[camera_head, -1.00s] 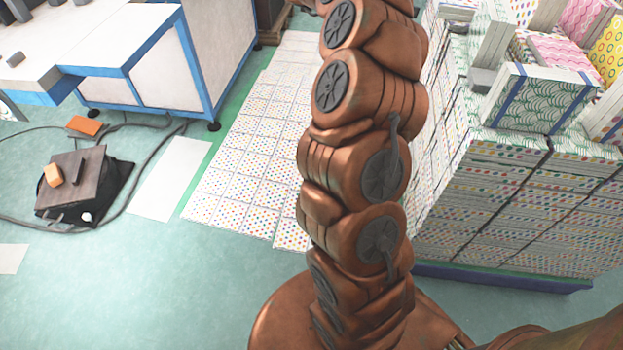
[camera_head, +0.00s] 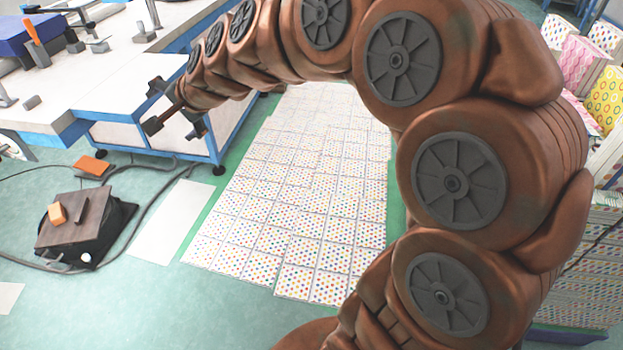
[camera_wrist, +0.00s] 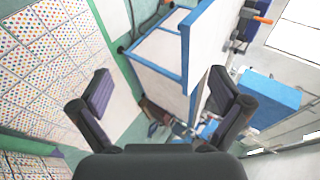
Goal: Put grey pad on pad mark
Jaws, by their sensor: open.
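My gripper (camera_head: 173,119) is open and empty. It hangs in the air in front of the blue-edged white table in the head view. In the wrist view its two dark fingers (camera_wrist: 161,90) stand wide apart with nothing between them. A small grey block (camera_head: 32,102), perhaps the grey pad, lies on the near left part of the table top, left of my gripper and apart from it. Other grey pieces on the table make this uncertain. I cannot make out a pad mark in either view.
A pedal (camera_head: 75,225) with an orange block and cables lies on the floor. Dotted tiles (camera_head: 290,190) cover the middle floor. Patterned stacks (camera_head: 590,260) stand right.

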